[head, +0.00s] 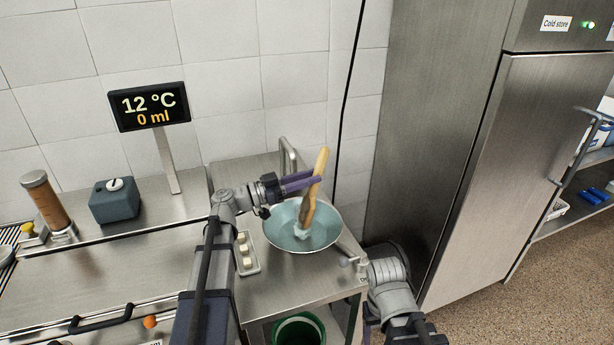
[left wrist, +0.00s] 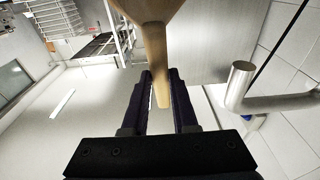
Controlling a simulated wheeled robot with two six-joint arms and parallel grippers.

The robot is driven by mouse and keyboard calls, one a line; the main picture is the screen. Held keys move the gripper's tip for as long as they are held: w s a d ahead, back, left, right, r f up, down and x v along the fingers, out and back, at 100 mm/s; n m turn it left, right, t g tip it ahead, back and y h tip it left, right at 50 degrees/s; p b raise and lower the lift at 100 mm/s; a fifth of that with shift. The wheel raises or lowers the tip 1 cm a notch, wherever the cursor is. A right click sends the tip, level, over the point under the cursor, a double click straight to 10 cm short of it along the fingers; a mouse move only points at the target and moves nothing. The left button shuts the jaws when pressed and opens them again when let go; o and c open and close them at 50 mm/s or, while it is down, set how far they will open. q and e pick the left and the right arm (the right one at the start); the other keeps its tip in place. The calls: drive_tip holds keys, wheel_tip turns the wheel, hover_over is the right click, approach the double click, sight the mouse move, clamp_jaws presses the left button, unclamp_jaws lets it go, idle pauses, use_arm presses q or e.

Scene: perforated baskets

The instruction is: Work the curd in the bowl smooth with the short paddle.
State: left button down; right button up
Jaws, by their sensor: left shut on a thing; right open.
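The pale teal bowl (head: 328,238) stands on the steel table. The short wooden paddle (head: 320,165) leans up out of it, its handle tilted to the right and its lower end down in the bowl. A small pale lump (head: 301,231) shows at the paddle's foot; I cannot tell whether it is curd or the paddle's coated end. My left gripper (head: 313,181), with purple fingers, is shut on the paddle above the bowl. In the left wrist view the paddle (left wrist: 156,55) passes between the fingers.
A small tray (head: 250,268) with white cubes lies left of the bowl. A green bucket (head: 299,329) is below the table. A bent steel pipe (head: 287,150) rises behind the bowl. The steel cold store (head: 430,150) stands right. A display (head: 150,106) reads 12 °C, 0 ml.

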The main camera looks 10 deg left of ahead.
idle(0.3)
use_arm(q)
drive_tip(key=shift+w+a, duration=0.35)
drive_tip(key=shift+w, duration=0.25)
drive_tip(key=shift+f, duration=0.1)
drive_tip(key=shift+s+d, duration=0.1)
drive_tip(key=shift+s, duration=0.1)
drive_tip(key=shift+s+d, duration=0.4)
drive_tip(key=shift+s, duration=0.2)
drive_tip(key=shift+w+a, duration=0.1)
drive_tip(key=shift+w, duration=0.05)
drive_tip(key=shift+w+a, duration=0.4)
drive_tip(key=shift+w, duration=0.25)
drive_tip(key=shift+s+d, duration=0.1)
drive_tip(key=shift+s, duration=0.1)
drive_tip(key=shift+s+d, duration=0.45)
drive_tip(key=shift+s, duration=0.2)
